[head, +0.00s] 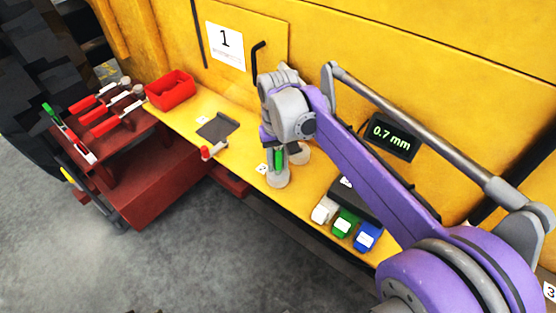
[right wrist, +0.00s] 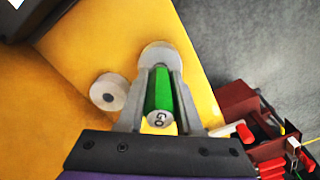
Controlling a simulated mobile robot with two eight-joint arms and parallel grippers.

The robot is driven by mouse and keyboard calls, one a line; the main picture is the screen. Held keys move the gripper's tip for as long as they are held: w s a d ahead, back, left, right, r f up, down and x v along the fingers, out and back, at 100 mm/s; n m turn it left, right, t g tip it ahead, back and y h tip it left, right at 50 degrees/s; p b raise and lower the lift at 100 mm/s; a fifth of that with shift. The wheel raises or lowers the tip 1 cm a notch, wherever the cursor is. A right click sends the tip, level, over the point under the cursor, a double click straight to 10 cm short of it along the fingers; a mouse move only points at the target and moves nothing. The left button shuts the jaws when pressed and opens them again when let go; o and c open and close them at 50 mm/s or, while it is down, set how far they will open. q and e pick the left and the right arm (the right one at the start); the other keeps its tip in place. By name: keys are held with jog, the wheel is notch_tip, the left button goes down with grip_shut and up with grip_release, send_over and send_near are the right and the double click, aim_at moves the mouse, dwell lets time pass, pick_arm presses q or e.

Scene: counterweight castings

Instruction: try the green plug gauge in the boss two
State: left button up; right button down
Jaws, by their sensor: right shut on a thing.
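My right gripper (head: 279,165) is shut on the green plug gauge (head: 279,158), which stands about upright between the fingers. In the right wrist view the gripper (right wrist: 160,75) holds the green gauge (right wrist: 159,92) by its sides, and the end facing the camera reads "GO". Right under it is a round grey boss (head: 278,181), with a small white marker (head: 262,169) beside it; the boss also shows past the fingertips in the right wrist view (right wrist: 158,50). The fingers hide its bore, so I cannot tell whether the gauge tip is in it. My left gripper is out of view.
A second boss (head: 301,154) with an open bore stands close by (right wrist: 108,92). White, green and blue blocks (head: 345,222) lie by a dark case. A display (head: 391,136) reads 0.7 mm. A red bin (head: 170,89) and a red cart (head: 150,170) with tools are left.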

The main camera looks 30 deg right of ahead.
jog(key=c, duration=0.5)
grip_release()
jog(key=shift+r, duration=0.1)
notch_tip(320, 180, up, 11)
jog(key=shift+f+p, duration=0.1)
jog(key=shift+p, duration=0.75)
pick_arm(q)
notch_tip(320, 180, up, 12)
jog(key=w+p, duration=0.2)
jog(key=p, duration=0.6)
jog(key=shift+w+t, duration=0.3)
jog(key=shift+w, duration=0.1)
pick_arm(e)
notch_tip(320, 180, up, 12)
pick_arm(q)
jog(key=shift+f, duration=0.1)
pick_arm(e)
jog(key=shift+f, duration=0.1)
